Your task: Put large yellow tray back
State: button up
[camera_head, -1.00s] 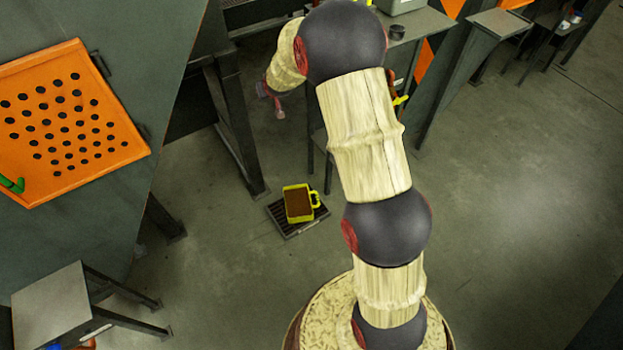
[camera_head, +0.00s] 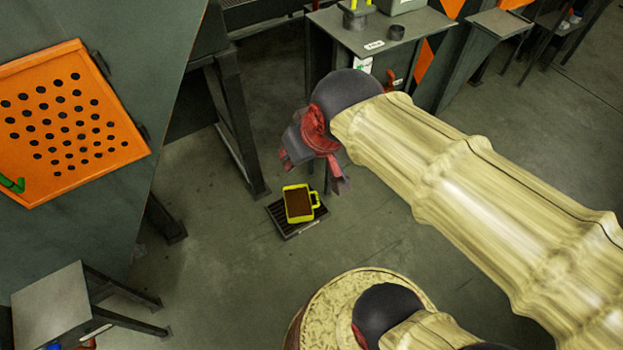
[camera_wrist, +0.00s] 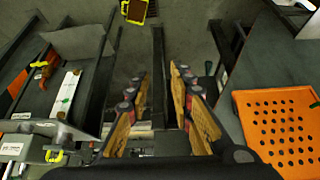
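The large yellow tray (camera_head: 299,204) stands on the floor, on a dark slatted grate (camera_head: 284,222). It has a yellow rim, a yellow handle on its right side and brown contents. My gripper (camera_head: 312,171) hangs above and just behind it in the head view, with its red and grey fingers spread, empty and clear of the tray. In the wrist view the tray (camera_wrist: 136,12) shows at the top edge, partly cut off, beyond the spread fingers of my gripper (camera_wrist: 158,88).
A dark machine leg (camera_head: 236,130) stands left of my gripper. A small table (camera_head: 372,38) with items on it is behind. A grey machine with an orange perforated panel (camera_head: 70,120) is at left, above a low metal stand (camera_head: 52,300). Floor right of the tray is clear.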

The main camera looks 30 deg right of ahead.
jog(key=s+f, duration=0.1)
jog(key=s, duration=0.5)
jog(key=shift+a, duration=0.25)
jog(key=shift+s+f, duration=0.1)
notch_tip(320, 180, up, 7)
jog(key=p, duration=0.7)
